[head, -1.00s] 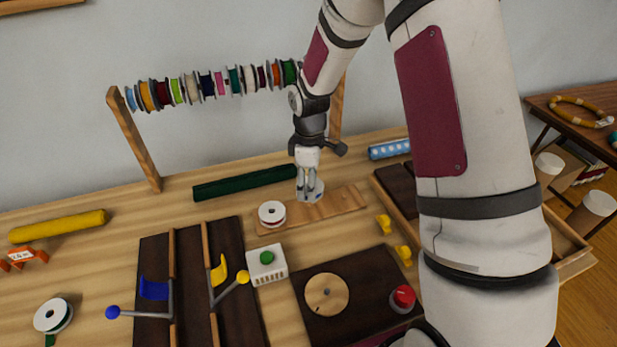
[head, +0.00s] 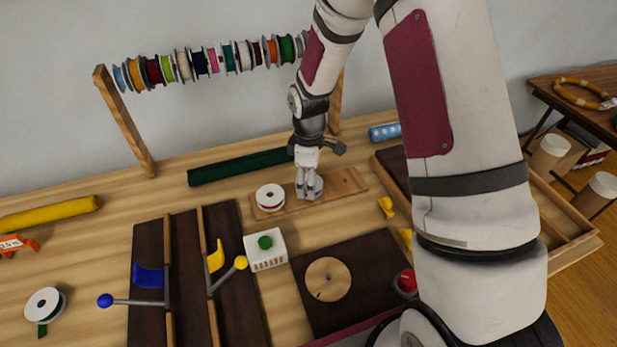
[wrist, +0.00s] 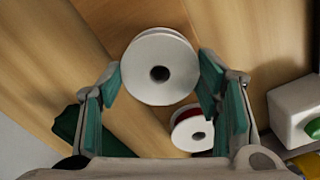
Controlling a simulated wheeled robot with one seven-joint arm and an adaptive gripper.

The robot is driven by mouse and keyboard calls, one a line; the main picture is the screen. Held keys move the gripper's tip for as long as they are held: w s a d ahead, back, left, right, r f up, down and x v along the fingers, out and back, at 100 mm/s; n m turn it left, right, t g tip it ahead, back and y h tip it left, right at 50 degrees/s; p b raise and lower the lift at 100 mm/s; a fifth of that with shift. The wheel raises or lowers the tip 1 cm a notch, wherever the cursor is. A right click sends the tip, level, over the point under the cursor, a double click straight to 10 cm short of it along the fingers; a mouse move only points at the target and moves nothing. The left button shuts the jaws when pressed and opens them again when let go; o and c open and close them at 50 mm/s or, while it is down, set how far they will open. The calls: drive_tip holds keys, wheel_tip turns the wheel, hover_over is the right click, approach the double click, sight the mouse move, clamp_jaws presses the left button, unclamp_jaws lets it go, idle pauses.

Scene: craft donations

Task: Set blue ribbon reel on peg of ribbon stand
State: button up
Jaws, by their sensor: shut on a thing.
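My gripper (head: 309,190) is over the wooden base of the ribbon stand (head: 345,183), pointing down. It is shut on a white-flanged reel, the blue ribbon reel (head: 318,187); a little pale blue shows beside the fingers. In the wrist view the reel (wrist: 160,70) lies flat between the teal finger pads, its dark centre hole facing the camera. I cannot tell whether a peg is in the hole or whether the reel touches the base. A reel with red ribbon (head: 270,197) sits on the base to the left; it also shows in the wrist view (wrist: 192,132).
A white box with a green button (head: 265,250) stands in front of the stand. A dark green roll (head: 235,168) lies behind it. A row of reels (head: 210,62) hangs at the back. Yellow pieces (head: 386,207) and a wooden tray (head: 480,205) are to the right.

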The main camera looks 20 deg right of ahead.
idle(0.3)
drive_tip(key=o, duration=1.1)
drive_tip(key=shift+o, duration=0.2)
drive_tip(key=shift+r, duration=0.15)
wheel_tip(320, 180, up, 12)
